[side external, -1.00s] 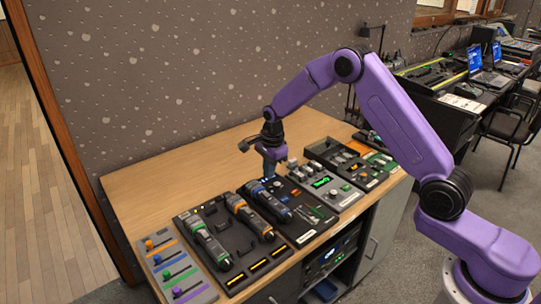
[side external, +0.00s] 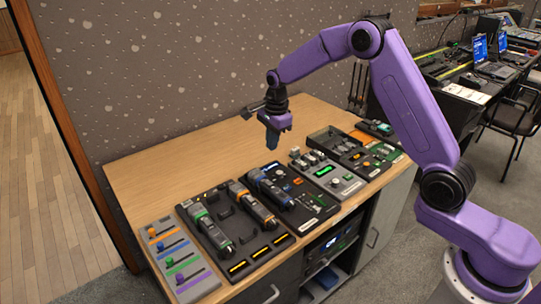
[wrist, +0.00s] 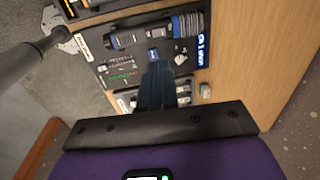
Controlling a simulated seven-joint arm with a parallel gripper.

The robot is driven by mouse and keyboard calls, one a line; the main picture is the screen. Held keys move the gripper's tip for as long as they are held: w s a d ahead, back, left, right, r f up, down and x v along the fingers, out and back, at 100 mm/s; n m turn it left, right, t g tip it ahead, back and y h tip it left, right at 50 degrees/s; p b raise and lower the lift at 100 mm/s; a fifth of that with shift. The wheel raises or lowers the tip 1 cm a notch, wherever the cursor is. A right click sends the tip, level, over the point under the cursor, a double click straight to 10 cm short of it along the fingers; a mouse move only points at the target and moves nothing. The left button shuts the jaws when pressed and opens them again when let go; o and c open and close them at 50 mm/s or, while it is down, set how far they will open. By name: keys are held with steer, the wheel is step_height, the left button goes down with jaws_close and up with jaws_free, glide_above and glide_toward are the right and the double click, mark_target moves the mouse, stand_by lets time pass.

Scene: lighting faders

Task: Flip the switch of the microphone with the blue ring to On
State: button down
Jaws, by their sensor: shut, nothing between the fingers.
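The microphone with the blue ring (side external: 269,192) lies on a dark board in the side view, to the right of the microphone with the orange ring (side external: 252,206) and the one with the green ring (side external: 210,231). It also shows near the top of the wrist view (wrist: 150,34), lying across the picture. Its switch is too small for me to read its position. My gripper (side external: 271,146) is shut and empty, pointing down above the board and apart from the microphone. In the wrist view its fingers (wrist: 157,84) are together and hide part of the board.
A fader panel with coloured knobs (side external: 177,264) stands at the left front. A grey unit with a green display (side external: 325,172) and more panels stand to the right. The table behind the boards (side external: 170,165) is clear up to the wall.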

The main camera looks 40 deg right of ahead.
mark_target(270, 184)
steer(key=shift+w, duration=0.4)
steer(key=f, duration=0.4)
steer(key=w+f, duration=0.1)
steer(key=f, duration=0.8)
steer(key=shift+w+f, duration=0.35)
steer(key=shift+f, duration=0.05)
steer(key=shift+f, duration=0.3)
steer(key=shift+s, duration=0.2)
steer(key=shift+s, duration=0.65)
